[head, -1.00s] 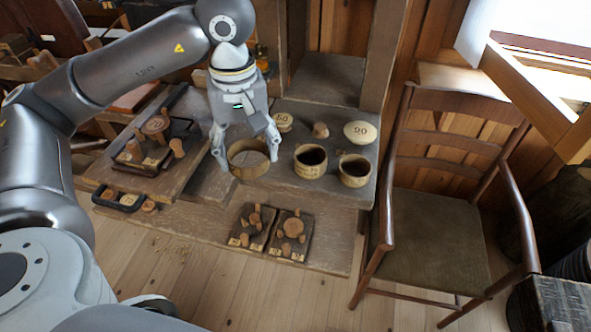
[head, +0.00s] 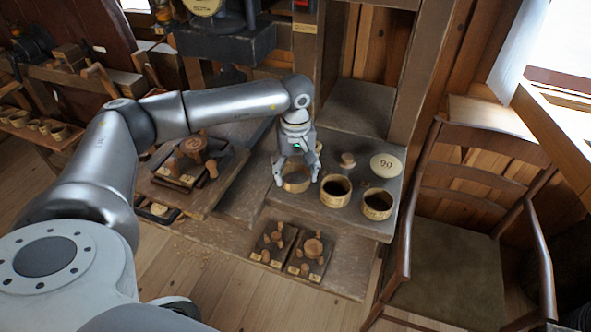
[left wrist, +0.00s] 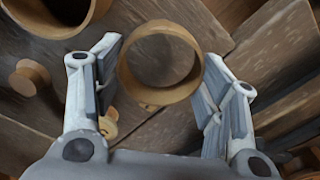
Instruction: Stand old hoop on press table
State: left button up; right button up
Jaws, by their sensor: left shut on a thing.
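A pale wooden hoop (head: 297,186) is held between the fingers of my left gripper (head: 296,179) at the left of a row of round wooden pieces on a dark bench top (head: 345,220). In the left wrist view the hoop (left wrist: 124,78) stands between the two fingers (left wrist: 160,90), and bare planks show through its opening. My left gripper is shut on it. I cannot tell whether the hoop touches the bench top. Which surface is the press table is not clear; a dark press (head: 226,45) stands at the back. My right gripper is not in view.
Two dark-mouthed round wooden vessels (head: 335,192) (head: 377,204) stand right of the hoop. A small knob (head: 347,160) and a pale numbered disc (head: 386,167) lie behind them. Peg boards (head: 313,258) are in front. A chair (head: 455,245) stands at the right.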

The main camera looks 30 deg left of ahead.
pick_arm(q)
jog(key=shift+f, duration=0.9)
jog(key=o, duration=0.6)
jog(key=shift+o, duration=0.3)
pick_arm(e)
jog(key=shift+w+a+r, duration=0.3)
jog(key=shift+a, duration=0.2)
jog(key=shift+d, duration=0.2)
